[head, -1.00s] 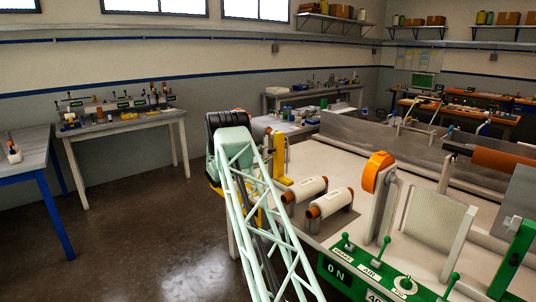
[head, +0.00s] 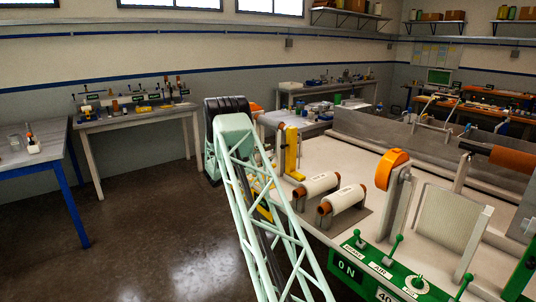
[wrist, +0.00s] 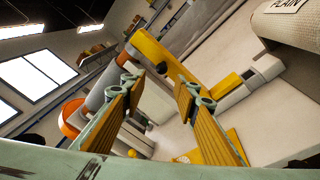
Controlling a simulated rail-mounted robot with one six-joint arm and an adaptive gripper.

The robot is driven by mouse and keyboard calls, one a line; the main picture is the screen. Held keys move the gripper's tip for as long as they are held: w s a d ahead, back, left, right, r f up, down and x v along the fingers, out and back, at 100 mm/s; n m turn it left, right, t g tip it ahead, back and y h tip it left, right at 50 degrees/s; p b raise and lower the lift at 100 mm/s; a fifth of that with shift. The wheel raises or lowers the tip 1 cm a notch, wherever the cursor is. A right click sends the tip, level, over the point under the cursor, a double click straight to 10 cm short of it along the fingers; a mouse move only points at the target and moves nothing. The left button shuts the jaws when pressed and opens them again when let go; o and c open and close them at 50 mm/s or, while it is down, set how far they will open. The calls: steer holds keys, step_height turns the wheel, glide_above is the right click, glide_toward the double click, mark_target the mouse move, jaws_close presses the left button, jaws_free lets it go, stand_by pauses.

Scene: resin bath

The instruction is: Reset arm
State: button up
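My arm, a pale green lattice link, rises from the bottom of the head view to a dark-capped joint at centre left. My gripper is hidden behind it there. In the wrist view my gripper (wrist: 160,88) has its two yellow-padded fingers spread apart with nothing between them. A yellow upright (head: 291,148) stands on the bench edge, and a yellow bar (wrist: 165,55) shows just beyond the fingertips in the wrist view. A pale roll marked PLAIN (wrist: 288,22) is at the upper right there.
Two white rolls (head: 320,185) lie on stands on the pale bench (head: 355,150). An orange wheel (head: 392,168) and a green control panel (head: 385,278) are to their right. A side table (head: 140,118) stands at left. The floor (head: 150,215) between is clear.

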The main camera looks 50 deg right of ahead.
stand_by(0.4)
steer(key=s+a+r+m+g+y, duration=0.1)
steer(key=s+a+r+m+y, duration=0.1)
steer(key=s+a+r, duration=0.35)
steer(key=s+a+r+m+g+y, duration=0.1)
steer(key=s+a+r, duration=0.1)
steer(key=a+r, duration=0.7)
steer(key=s+a+r+m+y, duration=0.1)
steer(key=s+a+r+y, duration=0.2)
steer(key=a, duration=0.4)
steer(key=s+a+r+t, duration=0.1)
steer(key=s+a+r, duration=0.2)
steer(key=s+a, duration=0.25)
steer(key=s+a+r+m+y, duration=0.1)
steer(key=s+a+r+y, duration=0.2)
steer(key=a, duration=0.4)
steer(key=s+a+t+y, duration=0.2)
steer(key=s+a+y, duration=0.1)
steer(key=s+a, duration=0.9)
steer(key=s+a+f+m+t+y, duration=0.1)
steer(key=s+a+y, duration=0.2)
steer(key=s+a, duration=0.9)
steer(key=s+a+t+y, duration=0.2)
steer(key=s+a, duration=1)
steer(key=a, duration=0.9)
steer(key=shift+s+a+f+t+y, duration=0.15)
steer(key=shift+s+a+t+y, duration=0.15)
steer(key=shift+y, duration=0.2)
steer(key=shift+f, duration=0.15)
